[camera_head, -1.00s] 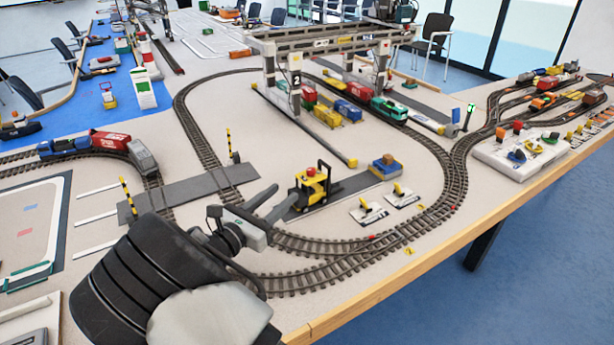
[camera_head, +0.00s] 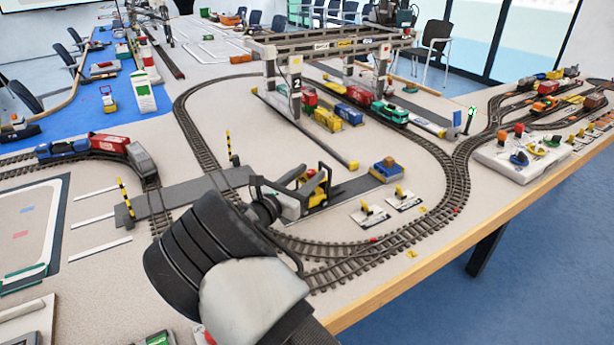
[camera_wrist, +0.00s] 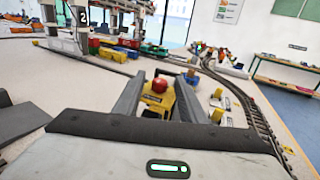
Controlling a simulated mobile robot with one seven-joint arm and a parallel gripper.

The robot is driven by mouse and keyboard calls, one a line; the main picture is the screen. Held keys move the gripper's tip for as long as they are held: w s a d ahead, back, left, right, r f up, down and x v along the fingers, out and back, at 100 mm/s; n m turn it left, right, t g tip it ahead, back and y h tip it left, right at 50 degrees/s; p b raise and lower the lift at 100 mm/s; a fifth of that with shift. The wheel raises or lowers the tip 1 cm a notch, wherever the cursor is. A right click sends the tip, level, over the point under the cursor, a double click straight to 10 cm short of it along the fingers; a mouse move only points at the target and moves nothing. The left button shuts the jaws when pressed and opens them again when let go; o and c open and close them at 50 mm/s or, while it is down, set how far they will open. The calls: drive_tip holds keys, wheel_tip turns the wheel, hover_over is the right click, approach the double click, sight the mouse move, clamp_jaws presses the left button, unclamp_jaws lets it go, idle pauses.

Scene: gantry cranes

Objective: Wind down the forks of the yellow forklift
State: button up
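The yellow forklift (camera_head: 319,190) stands on a dark grey strip on the table, with its black mast facing right. In the head view my gripper (camera_head: 299,181) is at its left side and hides part of it. In the wrist view the forklift (camera_wrist: 185,99) shows beyond and between the fingers, with a red round knob (camera_wrist: 159,85) on top. My gripper (camera_wrist: 158,92) is open, one finger on each side of the knob. I cannot tell whether a finger touches it. The forks are mostly hidden.
A blue pallet (camera_head: 378,172) with a brown load lies right of the forklift. Two white plates with yellow levers (camera_head: 368,211) (camera_head: 400,196) lie in front. Curved railway track (camera_head: 455,180) runs round this area. A gantry crane (camera_head: 296,84) stands behind. Barrier posts (camera_head: 228,148) stand left.

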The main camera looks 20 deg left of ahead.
clamp_jaws()
drive_tip(key=shift+n+y+p, duration=0.3)
drive_tip(key=shift+y+p, duration=0.2)
unclamp_jaws()
drive_tip(key=p+v, duration=0.2)
drive_tip(key=v, duration=1.5)
drive_tip(key=shift+s+f+p, duration=0.1)
drive_tip(key=shift+s+p, duration=0.15)
drive_tip(key=shift+p, duration=0.05)
